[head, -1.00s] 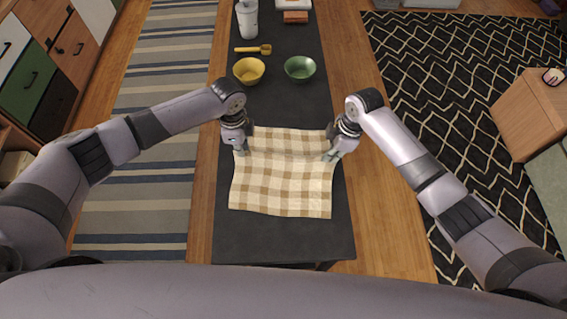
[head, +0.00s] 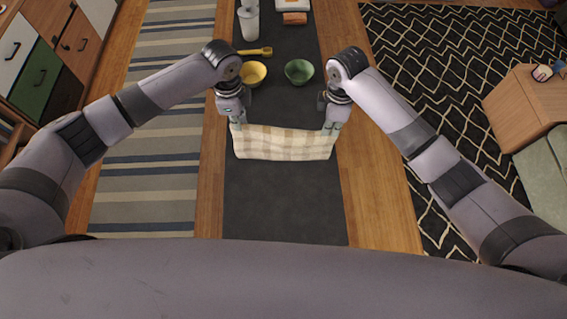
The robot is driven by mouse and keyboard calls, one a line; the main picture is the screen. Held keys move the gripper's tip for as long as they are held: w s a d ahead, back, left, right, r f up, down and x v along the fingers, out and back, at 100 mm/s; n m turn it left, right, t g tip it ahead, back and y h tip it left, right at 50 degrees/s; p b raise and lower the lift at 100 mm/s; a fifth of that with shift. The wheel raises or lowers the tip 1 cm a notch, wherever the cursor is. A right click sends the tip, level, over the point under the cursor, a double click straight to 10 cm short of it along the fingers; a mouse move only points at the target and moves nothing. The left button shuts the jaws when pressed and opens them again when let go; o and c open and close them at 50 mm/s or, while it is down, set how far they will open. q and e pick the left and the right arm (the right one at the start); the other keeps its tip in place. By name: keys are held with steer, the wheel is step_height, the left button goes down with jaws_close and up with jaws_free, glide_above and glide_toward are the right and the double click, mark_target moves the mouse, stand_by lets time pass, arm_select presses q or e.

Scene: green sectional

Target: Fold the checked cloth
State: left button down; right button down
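The checked cloth (head: 284,143), cream and tan, shows as a short wide strip across the dark table, with its lower edge bowed and uneven. Its upper corners are at my two grippers. My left gripper (head: 238,123) is at the upper left corner, its fingers close together on the cloth. My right gripper (head: 331,127) is at the upper right corner in the same way. The upper edge between them looks raised off the table. How the cloth lies behind and beneath this strip is hidden.
A yellow bowl (head: 253,74) and a green bowl (head: 299,72) stand on the table (head: 284,205) just beyond my grippers. Behind them are a yellow scoop (head: 256,51) and a white cup (head: 249,24). The near part of the table is bare.

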arm_select(q)
steer(key=shift+r, duration=0.2)
arm_select(e)
steer(key=shift+r, duration=0.2)
arm_select(q)
steer(key=shift+w, duration=0.1)
arm_select(e)
steer(key=shift+w, duration=0.1)
